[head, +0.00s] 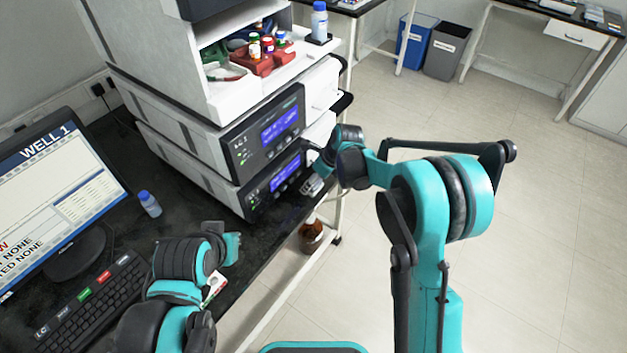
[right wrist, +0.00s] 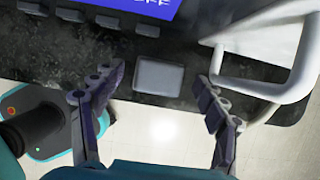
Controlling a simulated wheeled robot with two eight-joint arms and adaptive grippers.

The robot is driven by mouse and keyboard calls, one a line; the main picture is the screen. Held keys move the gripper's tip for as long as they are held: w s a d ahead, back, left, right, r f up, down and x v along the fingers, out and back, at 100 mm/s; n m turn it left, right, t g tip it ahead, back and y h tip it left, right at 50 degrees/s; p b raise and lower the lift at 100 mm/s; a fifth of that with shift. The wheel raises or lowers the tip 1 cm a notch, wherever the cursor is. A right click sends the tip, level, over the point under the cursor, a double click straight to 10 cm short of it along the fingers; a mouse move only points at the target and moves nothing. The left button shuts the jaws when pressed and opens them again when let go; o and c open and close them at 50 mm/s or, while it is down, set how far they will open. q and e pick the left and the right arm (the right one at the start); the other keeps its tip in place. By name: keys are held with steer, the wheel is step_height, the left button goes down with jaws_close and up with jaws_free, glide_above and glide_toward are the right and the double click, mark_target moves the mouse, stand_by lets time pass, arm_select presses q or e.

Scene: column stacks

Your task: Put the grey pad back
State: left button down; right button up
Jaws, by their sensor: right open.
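The grey pad (right wrist: 158,77) is a small square with a pale rim, on the black bench top close to its front edge, below the instrument's blue screen. My right gripper (right wrist: 154,108) is open and empty, with one finger on each side of the pad in the picture; neither finger visibly touches it. In the head view my right gripper is at the front of the lower instrument, largely hidden by its own wrist. My left gripper (head: 230,248) is low over the bench beside the keyboard; its fingers are not clear.
A white handle-like bar (right wrist: 270,85) is close to the right finger. Stacked instruments (head: 215,145) carry a tray of vials (head: 262,62). A blue-capped bottle (head: 149,204), a monitor (head: 60,190) and a keyboard (head: 92,308) stand on the bench. A brown bottle (head: 311,236) is below its edge.

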steer(key=p+v, duration=0.3)
steer(key=v, duration=0.8)
steer(key=shift+p, duration=0.3)
steer(key=s+d+r+n+t+h, duration=0.1)
steer(key=s+d+r+n, duration=0.4)
steer(key=s+r+n, duration=0.2)
steer(key=s+d+n+t+h, duration=0.1)
steer(key=s+d+n, duration=0.2)
steer(key=s+n, duration=0.3)
steer(key=s+d+n+t+h, duration=0.1)
steer(key=s+d+n, duration=0.2)
steer(key=s+n, duration=0.3)
steer(key=s+d+r+n+t, duration=0.1)
steer(key=s+d+n, duration=0.2)
steer(key=s+n, duration=0.3)
steer(key=shift+s+h, duration=0.3)
steer(key=shift+h, duration=0.1)
